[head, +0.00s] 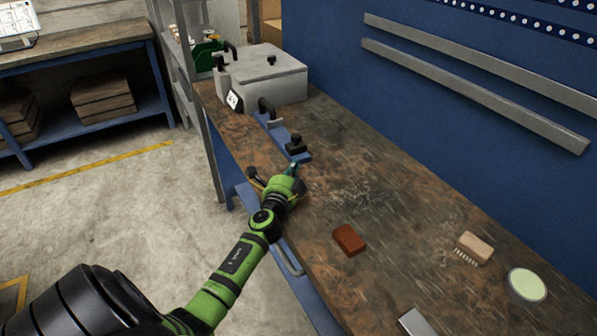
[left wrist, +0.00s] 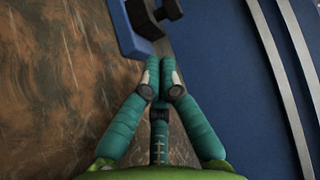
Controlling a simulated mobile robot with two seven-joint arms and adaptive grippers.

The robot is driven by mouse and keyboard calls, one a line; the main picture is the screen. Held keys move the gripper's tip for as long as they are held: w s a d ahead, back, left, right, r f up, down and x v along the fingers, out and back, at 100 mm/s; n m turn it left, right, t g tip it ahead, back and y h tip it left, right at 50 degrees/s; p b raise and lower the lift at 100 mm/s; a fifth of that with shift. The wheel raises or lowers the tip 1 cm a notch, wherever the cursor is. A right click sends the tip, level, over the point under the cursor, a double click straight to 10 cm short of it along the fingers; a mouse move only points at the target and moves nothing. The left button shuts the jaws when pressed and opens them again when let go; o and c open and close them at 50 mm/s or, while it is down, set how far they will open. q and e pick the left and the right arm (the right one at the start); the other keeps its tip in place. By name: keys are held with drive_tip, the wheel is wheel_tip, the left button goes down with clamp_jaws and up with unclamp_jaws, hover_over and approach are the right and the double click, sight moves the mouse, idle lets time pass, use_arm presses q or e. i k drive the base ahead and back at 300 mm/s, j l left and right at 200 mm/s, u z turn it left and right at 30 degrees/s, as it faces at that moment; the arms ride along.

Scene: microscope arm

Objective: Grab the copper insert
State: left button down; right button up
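I cannot pick out the copper insert for certain. A reddish-brown block (head: 349,240) lies on the workbench in the head view, and I cannot tell its material. My left gripper (head: 293,170) is over the bench's near edge, up and left of that block and just in front of a blue fixture (head: 274,131) with black clamps. In the left wrist view the teal fingers of this gripper (left wrist: 160,72) meet at their tips, with nothing visible between them. The blue fixture's end (left wrist: 132,40) is just beyond the tips. My right gripper is not in view.
A grey lidded box (head: 268,78) stands at the bench's far end. A wooden brush (head: 475,247), a round pale-green-topped item (head: 526,285) and a grey flat piece (head: 415,322) lie on the right. A blue wall (head: 400,100) with metal rails borders the bench (head: 385,195). The middle is mostly clear.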

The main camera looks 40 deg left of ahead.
sight(348, 240)
drive_tip(key=k+l, duration=0.65)
drive_tip(key=k, duration=0.2)
